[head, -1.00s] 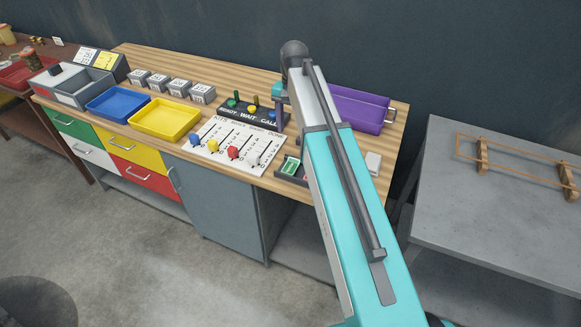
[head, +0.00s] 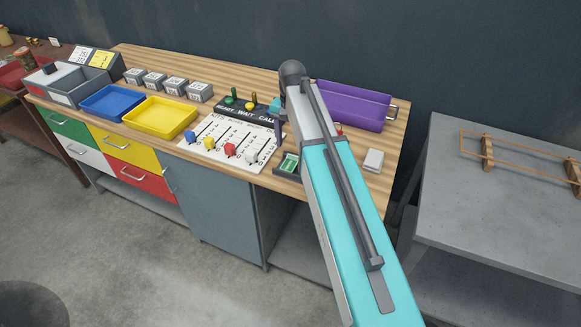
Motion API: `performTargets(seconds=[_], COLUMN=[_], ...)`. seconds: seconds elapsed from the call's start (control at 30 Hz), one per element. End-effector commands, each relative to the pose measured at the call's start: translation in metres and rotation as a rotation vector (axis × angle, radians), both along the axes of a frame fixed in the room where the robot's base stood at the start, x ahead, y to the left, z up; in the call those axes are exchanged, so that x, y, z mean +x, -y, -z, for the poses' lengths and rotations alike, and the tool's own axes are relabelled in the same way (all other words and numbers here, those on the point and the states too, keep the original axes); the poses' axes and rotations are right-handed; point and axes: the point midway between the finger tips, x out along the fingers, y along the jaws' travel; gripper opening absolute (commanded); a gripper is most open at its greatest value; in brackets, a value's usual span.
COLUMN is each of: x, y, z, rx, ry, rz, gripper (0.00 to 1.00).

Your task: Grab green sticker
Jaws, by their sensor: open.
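The green sticker (head: 289,163) shows as a small green patch with a pale border, in a dark tray (head: 279,172) near the bench's front edge. My teal arm covers the right part of this tray. My gripper (head: 282,142) shows only in part, as a dark piece pointing down at the left side of my arm. It looks just above and behind the green sticker, apart from it, with nothing seen in it. Its fingertips are too small and too hidden to make out clearly.
A white board with coloured knobs (head: 222,133) lies left of the dark tray. Behind it is a WAIT/CALL panel (head: 238,112). A purple tray (head: 352,103) stands at the back right, a yellow tray (head: 160,117) and a blue tray (head: 112,101) farther left. A white block (head: 373,160) sits right of my arm.

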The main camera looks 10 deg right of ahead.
Motion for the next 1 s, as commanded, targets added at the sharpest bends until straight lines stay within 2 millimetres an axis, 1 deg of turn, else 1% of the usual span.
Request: performTargets(seconds=[0.33,0.47,1.0], x=[0.000,0.000,-0.002], y=[-0.001,-0.001,-0.001], z=[0.001,0.004,0.047], rx=[0.000,0.000,0.000], ry=[0.000,0.000,-0.001], rz=[-0.001,-0.001,-0.002], gripper=[0.61,0.61,0.61])
